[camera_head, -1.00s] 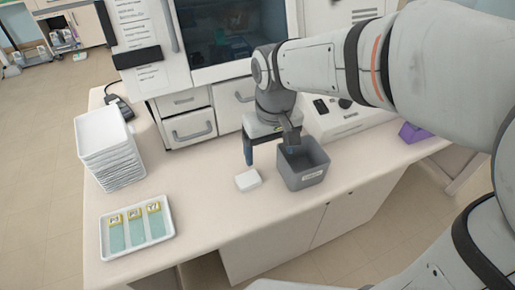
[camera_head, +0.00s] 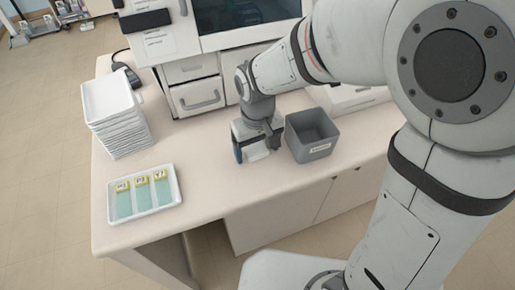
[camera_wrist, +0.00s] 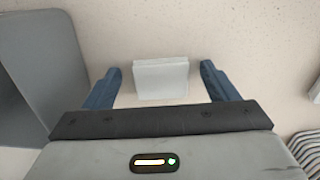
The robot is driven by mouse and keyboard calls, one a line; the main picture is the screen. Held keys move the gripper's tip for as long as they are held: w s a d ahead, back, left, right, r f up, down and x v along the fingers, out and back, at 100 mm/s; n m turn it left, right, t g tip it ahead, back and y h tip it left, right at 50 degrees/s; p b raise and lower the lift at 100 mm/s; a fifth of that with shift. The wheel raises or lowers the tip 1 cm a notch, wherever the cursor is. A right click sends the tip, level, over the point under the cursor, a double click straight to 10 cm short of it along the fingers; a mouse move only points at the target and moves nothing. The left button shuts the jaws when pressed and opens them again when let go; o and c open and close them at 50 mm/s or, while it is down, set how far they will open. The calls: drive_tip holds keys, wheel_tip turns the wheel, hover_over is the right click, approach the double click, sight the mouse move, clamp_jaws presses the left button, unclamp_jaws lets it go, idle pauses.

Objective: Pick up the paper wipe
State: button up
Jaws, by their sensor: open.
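The paper wipe (camera_wrist: 161,79) is a small white folded square lying on the counter. In the wrist view it sits between the two blue fingers of my gripper (camera_wrist: 160,77), with a gap on each side. In the head view my gripper (camera_head: 255,149) is low over the counter, left of the grey bin, and the wipe (camera_head: 257,154) shows only partly between the fingers. My gripper is open and holds nothing. Whether the fingertips touch the counter is hard to tell.
A grey labelled bin (camera_head: 312,137) stands close to the right of my gripper. A stack of white trays (camera_head: 118,127) and a tray (camera_head: 173,206) holding three slides are to the left. The counter's front edge is near; the counter between the trays and gripper is clear.

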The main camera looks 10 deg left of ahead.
sight(258, 152)
drive_tip(key=shift+c, duration=0.3)
drive_tip(key=c, duration=1)
wheel_tip(258, 152, up, 10)
drive_tip(key=o, duration=0.4)
drive_tip(key=c, duration=0.3)
drive_tip(key=shift+c, duration=0.2)
